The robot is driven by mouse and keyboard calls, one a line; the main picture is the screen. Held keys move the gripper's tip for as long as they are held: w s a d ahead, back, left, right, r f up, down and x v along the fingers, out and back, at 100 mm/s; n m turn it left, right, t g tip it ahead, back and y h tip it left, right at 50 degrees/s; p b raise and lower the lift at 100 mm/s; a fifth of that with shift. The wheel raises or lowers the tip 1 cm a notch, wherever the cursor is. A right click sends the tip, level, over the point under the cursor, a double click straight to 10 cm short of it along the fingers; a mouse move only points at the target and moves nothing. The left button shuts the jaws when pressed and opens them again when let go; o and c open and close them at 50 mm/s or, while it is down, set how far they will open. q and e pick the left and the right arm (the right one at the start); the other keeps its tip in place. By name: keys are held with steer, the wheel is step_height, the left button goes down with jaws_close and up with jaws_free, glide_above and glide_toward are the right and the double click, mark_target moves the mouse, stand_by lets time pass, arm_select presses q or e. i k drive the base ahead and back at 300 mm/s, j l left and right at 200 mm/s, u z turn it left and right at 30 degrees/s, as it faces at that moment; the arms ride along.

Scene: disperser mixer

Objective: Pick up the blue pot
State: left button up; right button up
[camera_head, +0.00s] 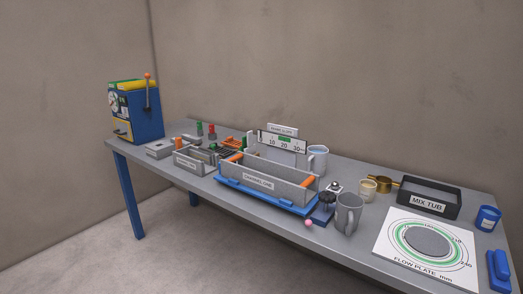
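The blue pot (488,218) is a small dark blue cylinder with a pale label. It stands upright at the far right of the grey table (375,190), beyond the flow plate and to the right of the black mix tub. Neither of my grippers shows in the head view, so I cannot see their state or distance from the pot.
Near the pot are the mix tub (428,198), the white flow plate (390,247) and a blue block-like tool (499,266). A grey mug (347,213), brass pan (384,185) and grey trough (258,177) stand further left. A blue machine (137,112) stands at the far left.

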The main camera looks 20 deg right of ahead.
mark_target(488, 217)
steer(key=z, duration=1.95)
